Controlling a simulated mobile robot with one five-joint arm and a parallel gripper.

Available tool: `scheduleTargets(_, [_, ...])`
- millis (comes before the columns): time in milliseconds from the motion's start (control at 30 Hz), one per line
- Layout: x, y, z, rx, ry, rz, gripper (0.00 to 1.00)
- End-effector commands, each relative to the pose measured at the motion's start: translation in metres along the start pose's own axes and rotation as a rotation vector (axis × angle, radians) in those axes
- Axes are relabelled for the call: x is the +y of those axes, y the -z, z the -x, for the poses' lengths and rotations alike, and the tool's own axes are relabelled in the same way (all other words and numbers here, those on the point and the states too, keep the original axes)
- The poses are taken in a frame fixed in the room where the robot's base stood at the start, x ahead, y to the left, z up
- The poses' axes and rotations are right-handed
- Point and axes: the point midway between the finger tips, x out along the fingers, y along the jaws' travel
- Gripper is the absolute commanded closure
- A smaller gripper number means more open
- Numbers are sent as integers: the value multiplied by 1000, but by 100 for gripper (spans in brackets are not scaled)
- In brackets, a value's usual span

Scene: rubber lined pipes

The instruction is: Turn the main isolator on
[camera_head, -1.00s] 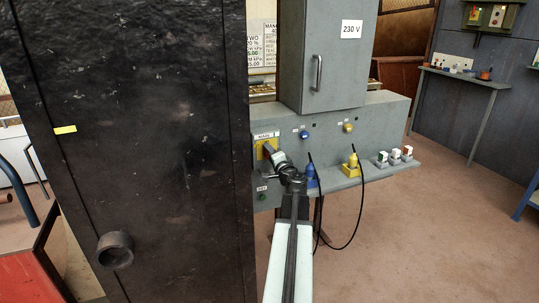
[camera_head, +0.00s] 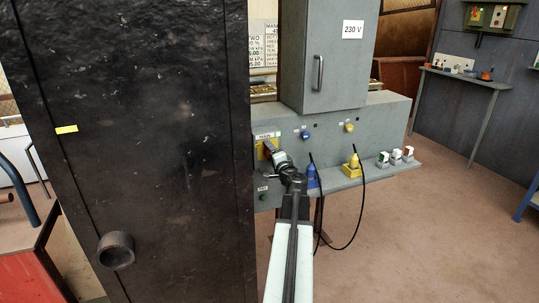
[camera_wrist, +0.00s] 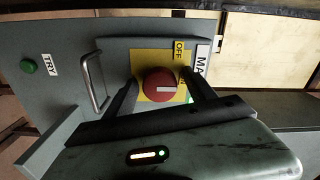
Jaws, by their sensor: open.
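The main isolator is a red round knob (camera_wrist: 158,84) with a white bar mark, on a yellow plate (camera_wrist: 148,57) with an OFF label. The bar lies roughly level in the wrist view, pointing right. My gripper (camera_wrist: 160,76) is open, with one dark finger on each side of the knob. I cannot tell whether the fingers touch it. The right finger partly covers the plate and a small green label beside it. In the head view my gripper (camera_head: 272,151) is at the yellow plate (camera_head: 260,150) on the grey panel, and hides the knob.
A metal handle (camera_wrist: 93,82) and a green TRY button (camera_wrist: 28,66) are left of the knob. A tall dark cabinet (camera_head: 150,150) stands close on the left. A grey 230 V box (camera_head: 335,55), blue plug (camera_head: 312,177) and yellow plug (camera_head: 353,166) with a black cable are to the right.

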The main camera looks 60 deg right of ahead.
Motion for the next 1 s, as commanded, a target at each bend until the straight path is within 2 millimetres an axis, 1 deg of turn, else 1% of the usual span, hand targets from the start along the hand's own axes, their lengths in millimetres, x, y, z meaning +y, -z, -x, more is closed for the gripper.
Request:
scheduleTargets(67, [0,0,2,1,0,1,36])
scheduleTargets(167, [0,0,11,1,-1,1,36])
scheduleTargets(267, [0,-1,27,2,-1,1,36])
scheduleTargets(400, [0,-2,56,1,0,0,36])
scheduleTargets(533, [0,-2,76,1,0,0,36])
scheduleTargets(600, [0,-2,78,-1,0,-1,36])
scheduleTargets(1000, [0,0,77,0,0,0,36])
